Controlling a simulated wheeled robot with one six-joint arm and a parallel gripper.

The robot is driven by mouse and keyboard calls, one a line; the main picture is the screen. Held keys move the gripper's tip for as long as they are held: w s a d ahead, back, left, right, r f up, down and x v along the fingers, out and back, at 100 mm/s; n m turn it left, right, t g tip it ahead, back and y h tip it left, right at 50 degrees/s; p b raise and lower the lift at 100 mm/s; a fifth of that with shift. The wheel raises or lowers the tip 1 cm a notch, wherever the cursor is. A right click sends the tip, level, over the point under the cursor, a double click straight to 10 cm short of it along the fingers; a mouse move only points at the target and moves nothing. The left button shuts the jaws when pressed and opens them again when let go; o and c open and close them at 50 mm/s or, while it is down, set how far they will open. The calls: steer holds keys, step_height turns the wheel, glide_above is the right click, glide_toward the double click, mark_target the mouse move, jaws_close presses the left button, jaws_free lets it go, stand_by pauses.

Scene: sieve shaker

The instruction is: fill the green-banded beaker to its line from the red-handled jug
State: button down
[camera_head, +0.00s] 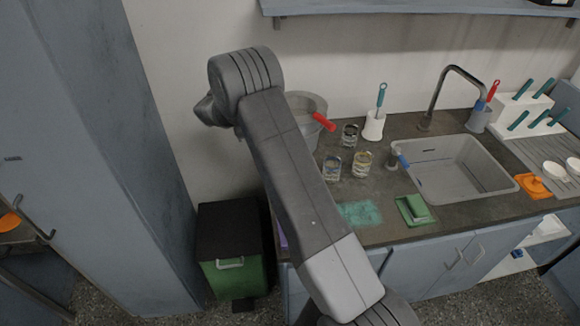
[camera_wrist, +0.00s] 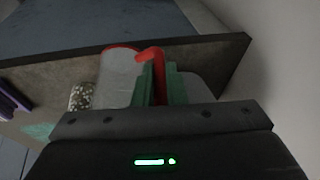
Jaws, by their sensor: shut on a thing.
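In the wrist view my gripper (camera_wrist: 160,92) is shut on the upright red handle of a clear jug (camera_wrist: 118,78) with a red rim. The jug is left of the green fingertips, and its base is hidden by the gripper body. In the head view my arm hides the gripper. Three small glass beakers stand on the counter: one at the back (camera_head: 350,135), one at front left (camera_head: 332,167) and one at front right (camera_head: 362,164). Their band colours are too small to tell. A speckled beaker (camera_wrist: 81,97) shows left of the jug in the wrist view.
A teal patch (camera_head: 359,213) and green tray (camera_head: 414,210) lie at the front. The sink (camera_head: 455,165) and tall tap (camera_head: 440,90) are right; a tall cabinet (camera_head: 100,150) is left.

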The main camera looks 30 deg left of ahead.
steer(key=shift+s+d+r+m+y+b, duration=0.15)
steer(key=shift+d+r+y+b, duration=0.3)
steer(key=shift+d+y+b, duration=0.25)
steer(key=shift+d+r+m+y+b, duration=0.15)
steer(key=shift+d+r+y+b, duration=0.25)
steer(key=shift+d+y+b, duration=0.3)
steer(key=shift+y, duration=0.7)
steer(key=r, duration=0.1)
steer(key=d+r+p, duration=0.1)
steer(key=r, duration=0.2)
steer(key=shift+s+d, duration=0.1)
steer(key=shift+d, duration=0.25)
steer(key=d+r+y+p, duration=0.1)
steer(key=p, duration=0.1)
steer(key=d+t+y+p, duration=0.1)
steer(key=y+p, duration=0.1)
steer(key=shift+s+d+r+m, duration=0.15)
steer(key=shift+r+m, duration=0.2)
steer(key=shift+m, duration=0.05)
steer(key=shift+d+r+y+p, duration=0.35)
steer(key=shift+y+p, duration=0.25)
steer(key=shift+p, duration=0.25)
steer(key=shift+d+r+y, duration=0.3)
steer(key=shift+r+y, duration=0.05)
steer(key=shift+y, duration=0.05)
steer(key=shift+s+d+f+m+t+y+b, duration=0.15)
steer(key=shift+d+m+t+y+b, duration=0.4)
steer(key=shift+b, duration=1.5)
stand_by(1.0)
